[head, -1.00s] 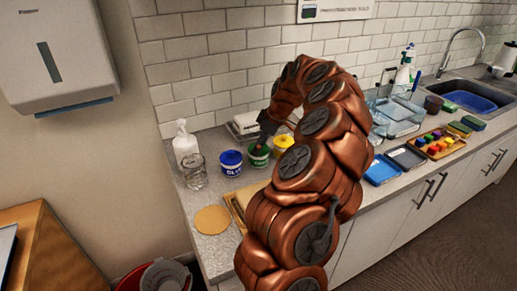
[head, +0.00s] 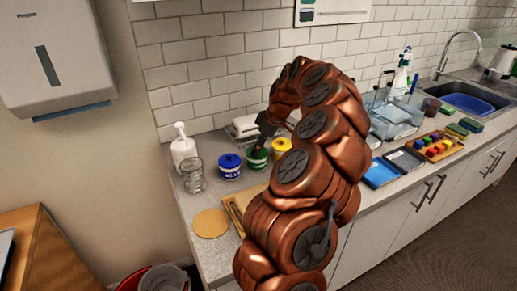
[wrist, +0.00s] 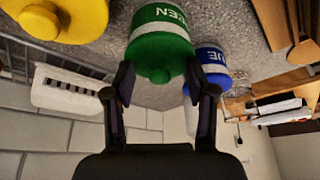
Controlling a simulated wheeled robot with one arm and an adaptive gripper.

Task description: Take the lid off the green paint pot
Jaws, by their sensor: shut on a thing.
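The green paint pot (head: 257,163) stands on the counter between the blue and yellow pots. I see no clear gap between lid and pot.
The blue pot (head: 230,168) is close on the left and the yellow pot (head: 281,147) on the right. A glass jar (head: 194,178) and a white pump bottle (head: 183,150) stand further left. A round cork mat (head: 210,223) lies in front.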

